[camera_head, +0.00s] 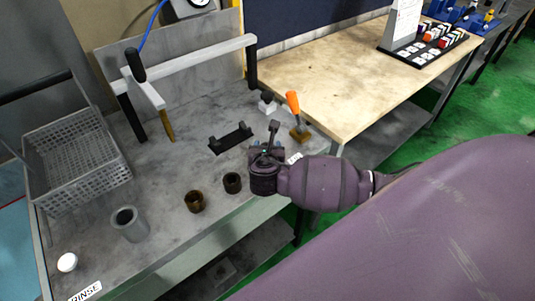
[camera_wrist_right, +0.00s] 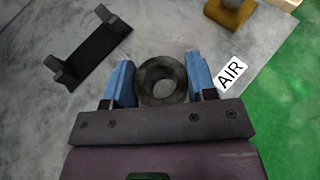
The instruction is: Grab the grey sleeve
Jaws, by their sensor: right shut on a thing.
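My right gripper (camera_head: 264,149) is over the right part of the grey bench top, its arm coming in from the right. In the right wrist view its two blue fingers (camera_wrist_right: 158,78) are closed on either side of a dark grey sleeve (camera_wrist_right: 163,79), a short ring with a round open hole seen from above. The gripper mostly hides this sleeve in the head view. I cannot tell whether it touches the bench. My left gripper is not in view.
A dark sleeve (camera_head: 232,183), a bronze sleeve (camera_head: 194,202) and a larger grey cylinder (camera_head: 130,225) stand left of my gripper. A black cradle (camera_head: 230,139) and an orange-handled tool (camera_head: 293,103) are close by. A mesh basket (camera_head: 77,165) stands far left. An AIR label (camera_wrist_right: 230,73) is beside the fingers.

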